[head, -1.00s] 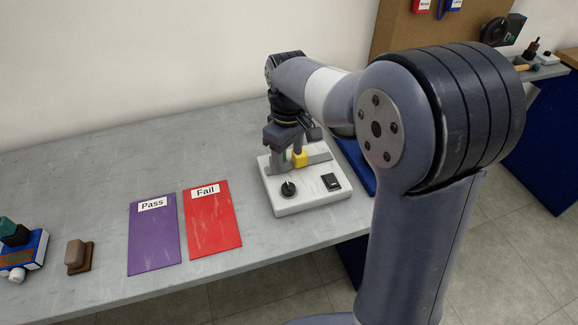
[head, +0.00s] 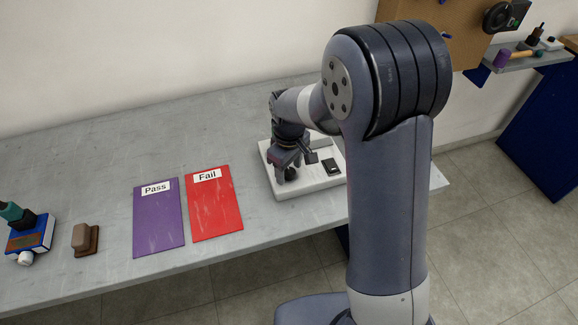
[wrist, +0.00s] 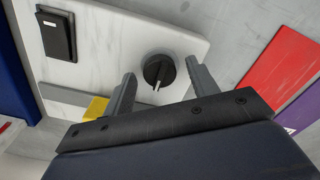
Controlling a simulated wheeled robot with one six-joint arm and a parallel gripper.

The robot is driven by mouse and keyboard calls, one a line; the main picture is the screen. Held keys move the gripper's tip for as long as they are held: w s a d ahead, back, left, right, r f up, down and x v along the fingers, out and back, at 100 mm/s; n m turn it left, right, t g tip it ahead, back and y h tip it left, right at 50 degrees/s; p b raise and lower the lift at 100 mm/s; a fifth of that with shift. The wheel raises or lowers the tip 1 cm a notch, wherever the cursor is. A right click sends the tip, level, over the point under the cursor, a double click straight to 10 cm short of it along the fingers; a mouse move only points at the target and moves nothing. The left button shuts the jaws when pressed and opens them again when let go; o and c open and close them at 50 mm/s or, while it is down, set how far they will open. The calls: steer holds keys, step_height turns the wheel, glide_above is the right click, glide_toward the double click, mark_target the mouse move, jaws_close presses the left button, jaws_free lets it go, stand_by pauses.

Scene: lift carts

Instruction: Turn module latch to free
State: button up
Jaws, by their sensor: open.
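The module is a white block (head: 322,181) on the bench in the head view; its white face (wrist: 110,50) fills much of the wrist view. The latch is a round black knob (wrist: 158,72) with a pale pointer line. In the wrist view it lies between and beyond the two fingertips of my gripper (wrist: 160,85), which is open and empty. No contact with the knob is visible. In the head view my gripper (head: 287,172) is over the left part of the module and partly hides the knob.
A black rocker switch (wrist: 57,33) is on the module, and a yellow part (wrist: 96,108) is close to one finger. The red Fail mat (head: 215,210) and purple Pass mat (head: 158,220) lie left of the module. A brown stamp-like block (head: 85,238) stands further left.

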steer(key=shift+c, duration=0.4)
steer(key=c, duration=0.9)
steer(key=shift+m, duration=0.3)
steer(key=m+b, duration=0.1)
steer(key=m, duration=0.2)
steer(key=shift+f, duration=0.1)
steer(key=m+b, duration=0.1)
steer(key=m, duration=0.4)
steer(key=shift+m, duration=0.4)
steer(key=m+b, duration=0.1)
steer(key=m, duration=0.3)
steer(key=shift+m, duration=2.3)
